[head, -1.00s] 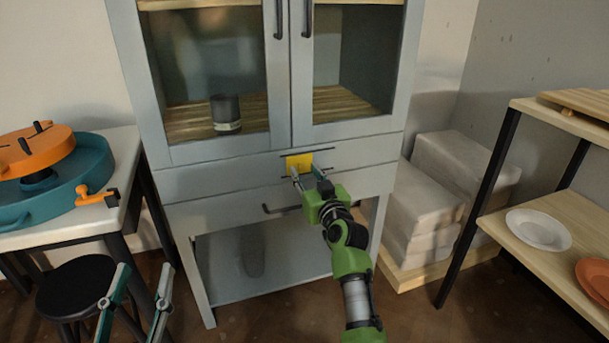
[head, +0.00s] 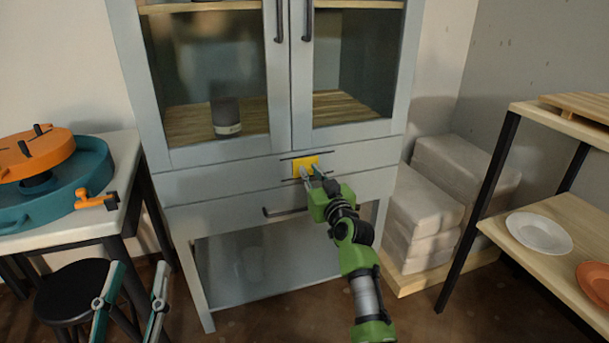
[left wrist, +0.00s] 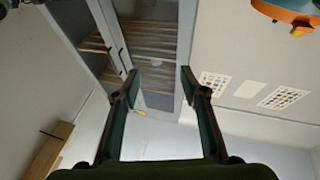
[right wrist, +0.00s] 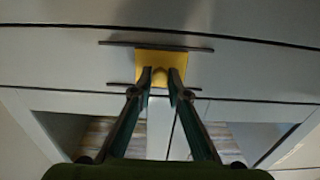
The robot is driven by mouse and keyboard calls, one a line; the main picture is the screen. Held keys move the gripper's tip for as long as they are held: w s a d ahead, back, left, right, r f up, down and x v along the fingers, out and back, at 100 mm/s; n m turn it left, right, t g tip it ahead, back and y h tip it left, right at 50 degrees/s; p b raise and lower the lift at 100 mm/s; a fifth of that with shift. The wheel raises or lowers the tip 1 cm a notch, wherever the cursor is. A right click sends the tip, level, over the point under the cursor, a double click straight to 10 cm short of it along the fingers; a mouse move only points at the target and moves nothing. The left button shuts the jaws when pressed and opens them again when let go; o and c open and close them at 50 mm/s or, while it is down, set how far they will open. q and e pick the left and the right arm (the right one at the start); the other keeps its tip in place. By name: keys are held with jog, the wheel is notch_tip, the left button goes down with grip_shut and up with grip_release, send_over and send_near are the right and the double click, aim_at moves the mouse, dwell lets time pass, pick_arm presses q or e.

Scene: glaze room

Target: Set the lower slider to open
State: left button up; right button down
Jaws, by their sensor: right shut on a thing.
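The slider is a yellow plate (head: 300,168) with a small knob, set between two dark rails on the grey cabinet's front, below the glass doors. I see only this one slider. In the right wrist view the yellow plate (right wrist: 176,60) sits near the middle of its rails. My right gripper (head: 311,172) is shut on the knob, with a fingertip on each side of it, also in the right wrist view (right wrist: 160,78). The fingers hide part of the plate. My left gripper (head: 140,268) is open and empty at the lower left, away from the cabinet.
The cabinet has a dark bar handle (head: 284,210) below the slider and an open lower shelf. A table with a teal and orange wheel (head: 60,180) and a black stool (head: 70,285) stand left. White blocks (head: 430,190) and a shelf with plates (head: 540,232) stand right.

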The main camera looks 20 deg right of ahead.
jog(key=d, duration=0.4)
jog(key=shift+d, duration=0.3)
pick_arm(q)
jog(key=shift+s+r+t, duration=0.4)
jog(key=shift+r+t, duration=0.1)
jog(key=shift+r, duration=0.35)
pick_arm(e)
jog(key=shift+d, duration=0.25)
jog(key=c, duration=2)
grip_release()
jog(key=shift+d, duration=0.1)
jog(key=shift+o, duration=0.2)
pick_arm(q)
jog(key=shift+d, duration=0.15)
